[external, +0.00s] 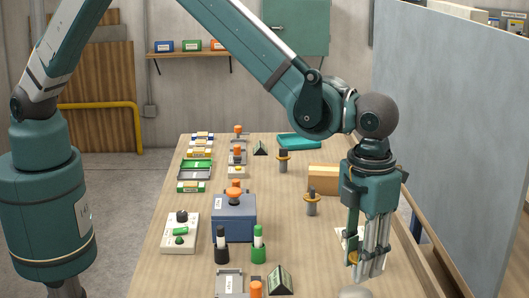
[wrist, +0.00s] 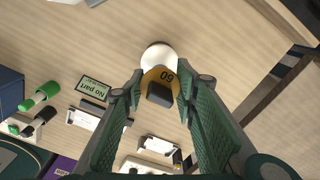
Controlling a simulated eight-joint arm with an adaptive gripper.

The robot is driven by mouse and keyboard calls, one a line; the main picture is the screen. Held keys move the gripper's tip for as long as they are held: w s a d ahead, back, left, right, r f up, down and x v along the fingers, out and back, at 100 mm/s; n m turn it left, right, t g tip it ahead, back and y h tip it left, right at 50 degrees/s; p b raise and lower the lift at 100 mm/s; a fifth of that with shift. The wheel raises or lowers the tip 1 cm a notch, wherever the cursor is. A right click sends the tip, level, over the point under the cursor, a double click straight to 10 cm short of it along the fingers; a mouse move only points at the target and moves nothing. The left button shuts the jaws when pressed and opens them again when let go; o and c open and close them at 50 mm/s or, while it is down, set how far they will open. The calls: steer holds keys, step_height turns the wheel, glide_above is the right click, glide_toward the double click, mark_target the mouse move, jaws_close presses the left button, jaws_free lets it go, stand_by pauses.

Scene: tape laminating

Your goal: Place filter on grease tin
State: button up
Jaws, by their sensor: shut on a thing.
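My gripper (external: 366,262) is low over the right front of the bench. A pale rounded object (wrist: 158,54) lies just beyond the held piece; a pale dome (external: 355,292) at the external view's bottom edge may be the same one. I cannot tell whether it is the grease tin, or whether the two touch.
Two grey cylinders with orange collars (external: 311,201) (external: 283,161) stand left of my gripper. A tan box (external: 324,180) is behind it. A blue box (external: 234,218), green and black markers (external: 258,245) and a dark sign (external: 280,280) stand left. A grey panel (external: 455,140) rises right.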

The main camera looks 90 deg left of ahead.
steer(key=shift+f, duration=1.85)
steer(key=shift+f, duration=0.2)
steer(key=o, duration=0.9)
steer(key=shift+r, duration=0.25)
step_height(320, 180, up, 12)
